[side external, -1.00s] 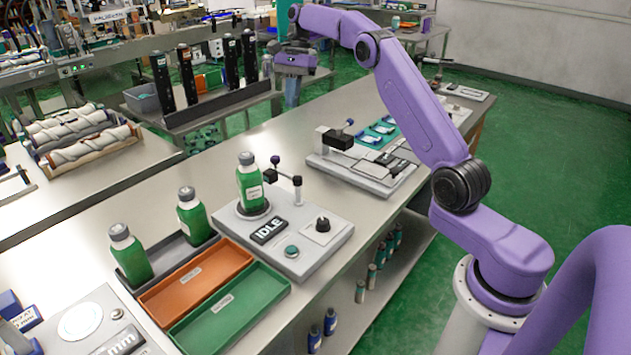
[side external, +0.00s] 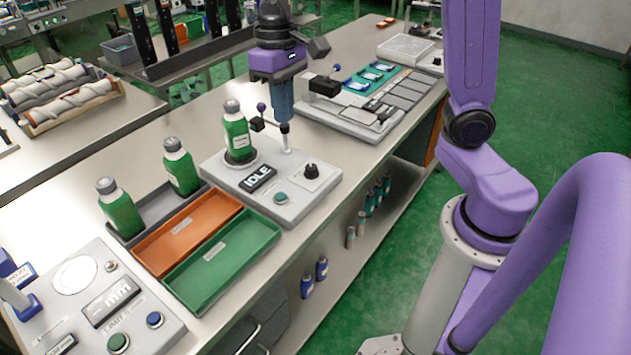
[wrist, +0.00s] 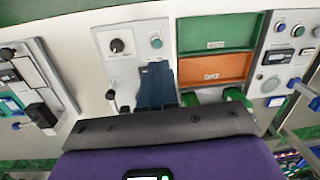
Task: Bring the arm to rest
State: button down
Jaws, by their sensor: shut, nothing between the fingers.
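My gripper (side external: 283,118) points down over the bench, its blue fingers shut and empty. In the side view it appears just behind and right of the green bottle (side external: 237,138) on the sleeve applicator (side external: 275,200). It overlaps the applicator's lever in the picture; I cannot tell the gap between them. The bottle stands upright and its display reads IDLE (side external: 258,179). In the wrist view the shut fingers (wrist: 157,85) cover part of the applicator (wrist: 120,65), and the bottle on it is hidden.
Two green bottles (side external: 120,207) (side external: 180,167) stand in a dark tray beside an empty orange tray (side external: 187,243) and an empty green tray (side external: 222,267). A grey station with a lever (side external: 350,118) and blue pieces on a green mat lie farther back. A measuring panel (side external: 95,305) is in front.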

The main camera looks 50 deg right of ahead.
jog(key=s+d+f+n, duration=0.2)
jog(key=s+n, duration=0.3)
jog(key=s, duration=0.5)
jog(key=s+d+f+n+t, duration=0.1)
jog(key=s+d+f+n, duration=0.2)
jog(key=s+n, duration=0.3)
jog(key=s+f, duration=0.1)
jog(key=s, duration=0.4)
jog(key=shift+f+n, duration=0.2)
jog(key=shift+n, duration=0.1)
